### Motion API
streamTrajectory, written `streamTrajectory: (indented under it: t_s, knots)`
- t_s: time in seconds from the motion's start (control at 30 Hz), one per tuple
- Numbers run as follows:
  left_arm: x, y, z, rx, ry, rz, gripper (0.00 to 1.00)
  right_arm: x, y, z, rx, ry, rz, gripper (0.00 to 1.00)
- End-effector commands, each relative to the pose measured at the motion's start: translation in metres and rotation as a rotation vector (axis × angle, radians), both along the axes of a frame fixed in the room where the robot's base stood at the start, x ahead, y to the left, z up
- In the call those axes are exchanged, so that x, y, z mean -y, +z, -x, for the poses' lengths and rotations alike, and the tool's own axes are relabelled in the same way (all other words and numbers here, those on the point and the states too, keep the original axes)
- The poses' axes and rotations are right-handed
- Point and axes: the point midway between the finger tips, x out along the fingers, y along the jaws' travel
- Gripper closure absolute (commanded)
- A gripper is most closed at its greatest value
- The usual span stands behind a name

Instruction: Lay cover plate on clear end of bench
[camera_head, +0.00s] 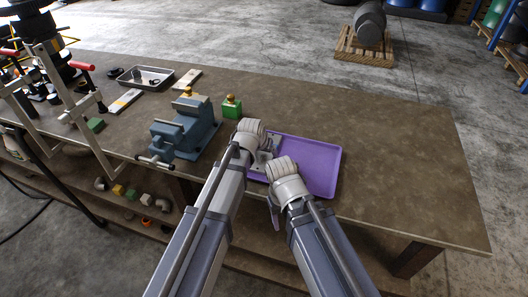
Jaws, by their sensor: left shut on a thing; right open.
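My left gripper (259,150) is over the left edge of the purple tray, shut on a small grey metal piece (263,160). This piece is mostly hidden by the gripper and my arm; it may be the cover plate, but its full shape cannot be made out. My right gripper (276,196) is open, lower in the picture at the tray's near left corner, with nothing seen between its fingers. The bench (400,160) has a brown top, and its right end is clear.
The purple tray (322,160) lies near the front edge. A dark metal tray (145,77) and an arbor-like frame crowd the left end.

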Motion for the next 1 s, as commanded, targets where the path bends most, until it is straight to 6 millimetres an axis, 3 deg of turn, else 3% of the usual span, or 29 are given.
streamTrajectory:
  t_s: [0.63,0.67,0.77,1.0]
  knots:
    - [0.0003,-0.0119,0.0036,-0.013,-0.002,-0.003,1.0,0.0,-0.0106,-0.0001,0.0,0.0,0.0,0.43]
    - [0.0003,-0.012,0.0035,-0.013,-0.002,-0.003,0.09,0.0,-0.0107,-0.0001,0.0,0.0,0.0,0.43]
    - [0.0004,-0.0122,0.0035,-0.013,-0.003,-0.003,0.0,0.0,-0.0109,-0.0001,0.0,0.0,0.0,0.43]
    - [-0.0002,-0.0081,0.0058,-0.013,-0.003,-0.003,0.0,0.0,-0.0066,-0.0001,0.0,0.0,0.0,0.43]
